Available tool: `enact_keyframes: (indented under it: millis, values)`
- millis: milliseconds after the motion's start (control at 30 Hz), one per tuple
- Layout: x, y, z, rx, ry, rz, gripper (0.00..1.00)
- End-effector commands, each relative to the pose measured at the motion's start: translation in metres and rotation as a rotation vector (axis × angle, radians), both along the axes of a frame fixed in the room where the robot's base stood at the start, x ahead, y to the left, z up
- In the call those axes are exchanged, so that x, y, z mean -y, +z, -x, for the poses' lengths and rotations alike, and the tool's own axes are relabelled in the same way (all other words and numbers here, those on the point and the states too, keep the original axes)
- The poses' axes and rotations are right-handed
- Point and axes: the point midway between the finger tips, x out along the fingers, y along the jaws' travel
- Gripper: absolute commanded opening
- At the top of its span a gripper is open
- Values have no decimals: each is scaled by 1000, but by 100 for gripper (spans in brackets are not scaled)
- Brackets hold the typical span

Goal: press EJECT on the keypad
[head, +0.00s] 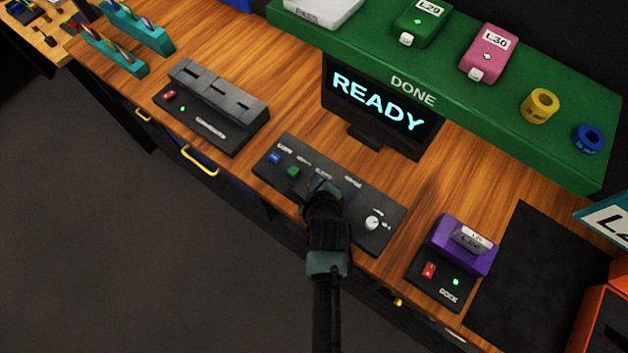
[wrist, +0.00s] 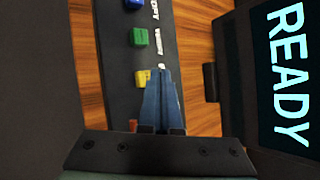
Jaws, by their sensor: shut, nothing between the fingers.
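The keypad (head: 365,224) is a dark panel on the wooden bench, with a row of coloured keys and a white knob (head: 372,223). The blue key (head: 275,157) and green key (head: 293,171) show in the head view; my gripper hides the keys to their right. In the wrist view a yellow key (wrist: 143,77) and part of an orange-red key (wrist: 133,125) also show. I cannot read which key is EJECT. My gripper (head: 321,184) is shut and empty over the middle of the keypad. Its fingertips (wrist: 162,72) appear beside the yellow key; contact cannot be told.
A screen (head: 378,105) reading READY stands behind the keypad, under a green shelf (head: 480,92). A dark slotted unit (head: 211,106) is to the left. A dock (head: 440,278) with a purple block (head: 463,245) is to the right.

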Motion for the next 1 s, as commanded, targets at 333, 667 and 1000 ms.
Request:
enact_keyframes:
  millis: [333,667,1000]
  values:
    - [0,0,0,0,0,0,0]
    - [0,0,0,0,0,0,0]
    - [0,-7,0,-1,0,0,0]
